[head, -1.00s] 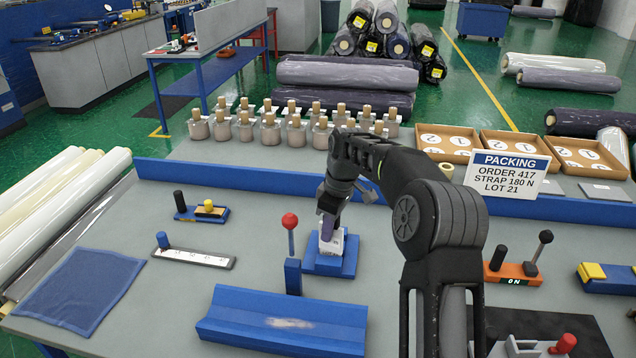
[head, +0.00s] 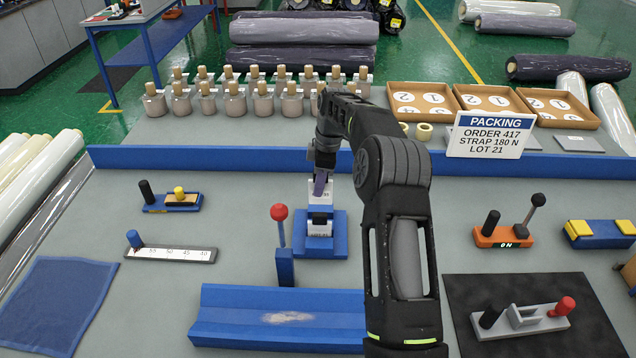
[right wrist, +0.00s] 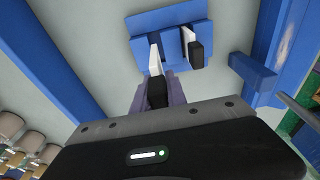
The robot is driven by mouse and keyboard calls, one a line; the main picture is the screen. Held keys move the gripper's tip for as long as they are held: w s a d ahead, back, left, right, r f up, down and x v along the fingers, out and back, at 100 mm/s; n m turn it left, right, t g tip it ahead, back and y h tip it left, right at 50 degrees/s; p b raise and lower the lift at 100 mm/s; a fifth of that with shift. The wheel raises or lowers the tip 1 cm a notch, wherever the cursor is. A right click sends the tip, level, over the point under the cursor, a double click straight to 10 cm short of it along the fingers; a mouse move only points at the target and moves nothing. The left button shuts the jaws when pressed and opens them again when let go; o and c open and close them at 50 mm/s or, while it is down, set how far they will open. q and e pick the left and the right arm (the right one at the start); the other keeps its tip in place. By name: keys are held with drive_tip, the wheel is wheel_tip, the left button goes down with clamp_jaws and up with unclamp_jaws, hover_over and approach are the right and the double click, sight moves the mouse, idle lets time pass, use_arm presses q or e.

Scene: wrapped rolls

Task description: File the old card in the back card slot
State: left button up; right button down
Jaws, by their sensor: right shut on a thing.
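The blue card holder (head: 340,238) stands on the grey table, behind the blue trough. My right gripper (head: 320,184) is shut on a white card (head: 327,197) at the rear of the holder. In the right wrist view the held white card (right wrist: 155,57) has a black tab between the fingers (right wrist: 160,93) and overlaps the holder's back part. I cannot tell whether its lower edge is inside the back slot. A second white card with a black tab (right wrist: 195,54) stands in the front part of the holder; its tab (head: 320,218) also shows in the head view. My left gripper is out of view.
A blue post with a red knob (head: 279,212) rises just left of the holder's front. The blue trough (head: 275,320) lies nearer me. A long blue rail (head: 230,160) runs behind, with several bottles beyond.

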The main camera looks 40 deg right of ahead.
sight(320, 203)
drive_tip(key=shift+f, duration=0.1)
drive_tip(key=shift+f+b, duration=0.6)
drive_tip(key=shift+f, duration=0.5)
drive_tip(key=shift+f+b, duration=1.8)
drive_tip(key=shift+f, duration=1.1)
drive_tip(key=shift+f+b, duration=0.3)
drive_tip(key=shift+f, duration=0.1)
drive_tip(key=c, duration=1.3)
unclamp_jaws()
drive_tip(key=shift+o, duration=0.2)
drive_tip(key=shift+r, duration=0.1)
drive_tip(key=r, duration=0.2)
drive_tip(key=r+b, duration=0.1)
drive_tip(key=r, duration=0.4)
drive_tip(key=shift+s+d+r, duration=0.3)
drive_tip(key=shift+s+d, duration=0.05)
drive_tip(key=shift+d, duration=0.05)
